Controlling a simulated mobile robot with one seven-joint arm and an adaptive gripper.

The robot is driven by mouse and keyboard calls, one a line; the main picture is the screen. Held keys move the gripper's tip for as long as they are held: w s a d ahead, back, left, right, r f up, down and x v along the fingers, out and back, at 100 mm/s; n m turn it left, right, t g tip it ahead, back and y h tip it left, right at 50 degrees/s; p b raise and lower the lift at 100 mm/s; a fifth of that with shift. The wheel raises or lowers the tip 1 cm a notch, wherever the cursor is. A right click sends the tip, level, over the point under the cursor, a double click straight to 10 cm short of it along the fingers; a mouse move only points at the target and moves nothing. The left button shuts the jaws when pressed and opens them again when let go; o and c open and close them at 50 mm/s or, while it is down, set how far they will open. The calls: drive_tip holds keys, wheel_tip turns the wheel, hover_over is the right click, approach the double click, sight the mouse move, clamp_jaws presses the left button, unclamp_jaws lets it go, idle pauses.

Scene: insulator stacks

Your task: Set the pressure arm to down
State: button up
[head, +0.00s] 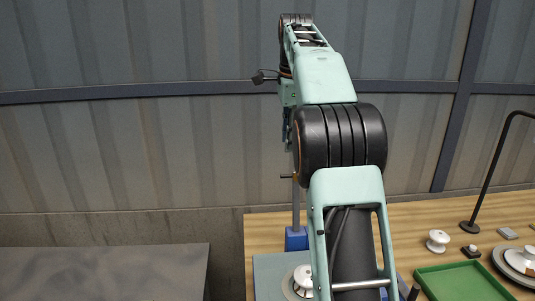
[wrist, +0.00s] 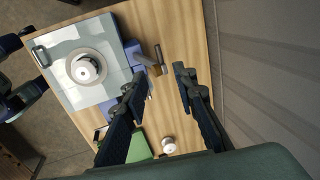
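The pressure arm shows in the head view as a thin grey upright bar (head: 296,204) rising from a blue block (head: 296,239), with a short stub near its top. In the wrist view the bar (wrist: 146,61) is seen from above, with a brownish end piece beside my fingertips. My gripper (wrist: 157,78) is open, with its two dark fingers apart and nothing clearly between them. The pressure arm's end is close to the gap; I cannot tell whether it touches a finger. In the head view my own arm hides the gripper.
A white insulator (wrist: 85,68) sits on a grey-blue plate (wrist: 66,40) by the blue block. On the wooden table (head: 430,245) are a green tray (head: 460,283), a white spool (head: 438,240) and a black lamp stand (head: 490,175). A corrugated wall (head: 150,150) stands behind.

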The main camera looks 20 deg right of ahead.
drive_tip(key=b+x, duration=0.1)
drive_tip(key=x, duration=1)
drive_tip(key=shift+s+b, duration=0.2)
drive_tip(key=shift+b, duration=0.1)
drive_tip(key=shift+a, duration=0.1)
drive_tip(key=shift+c, duration=0.6)
clamp_jaws()
